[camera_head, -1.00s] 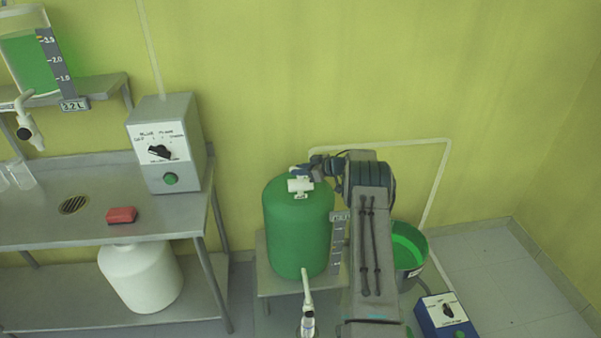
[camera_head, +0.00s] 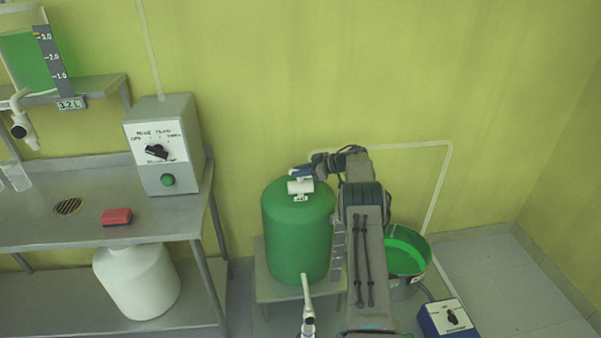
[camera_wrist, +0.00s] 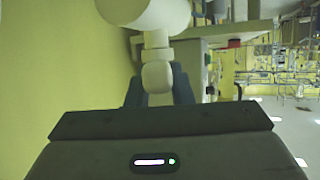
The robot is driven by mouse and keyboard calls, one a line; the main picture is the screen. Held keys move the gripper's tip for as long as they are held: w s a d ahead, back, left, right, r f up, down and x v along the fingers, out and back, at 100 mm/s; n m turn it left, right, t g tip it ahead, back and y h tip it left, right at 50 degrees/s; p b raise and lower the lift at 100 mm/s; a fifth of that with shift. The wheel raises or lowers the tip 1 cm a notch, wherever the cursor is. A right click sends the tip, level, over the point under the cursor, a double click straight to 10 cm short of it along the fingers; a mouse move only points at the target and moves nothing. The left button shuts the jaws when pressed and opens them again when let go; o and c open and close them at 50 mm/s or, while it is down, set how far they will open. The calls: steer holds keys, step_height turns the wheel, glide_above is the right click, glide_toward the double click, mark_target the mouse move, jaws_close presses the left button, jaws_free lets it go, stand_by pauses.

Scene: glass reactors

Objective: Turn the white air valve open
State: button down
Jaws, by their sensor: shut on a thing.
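The white air valve (camera_head: 300,187) sits on top of the green tank (camera_head: 297,235) in the head view. My gripper (camera_head: 303,171) reaches it from behind, coming from the right. In the wrist view, the valve's pale round end (camera_wrist: 157,77) lies between the dark blue fingers of my gripper (camera_wrist: 157,90), which are shut on it. A thicker white part of the valve (camera_wrist: 145,12) rises above it. The exact contact of the fingertips is partly hidden. I cannot tell how far the valve is turned.
A steel table (camera_head: 150,225) with a grey control box (camera_head: 165,150) and red sponge (camera_head: 116,217) stands left. A green-filled bucket (camera_head: 421,258) and blue control box (camera_head: 447,318) are right of my arm. A white tap (camera_head: 308,310) projects in front of the tank.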

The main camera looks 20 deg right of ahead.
steer(key=c, duration=1.3)
jaws_free()
steer(key=shift+b+v, duration=0.75)
steer(key=shift+v, duration=6.15)
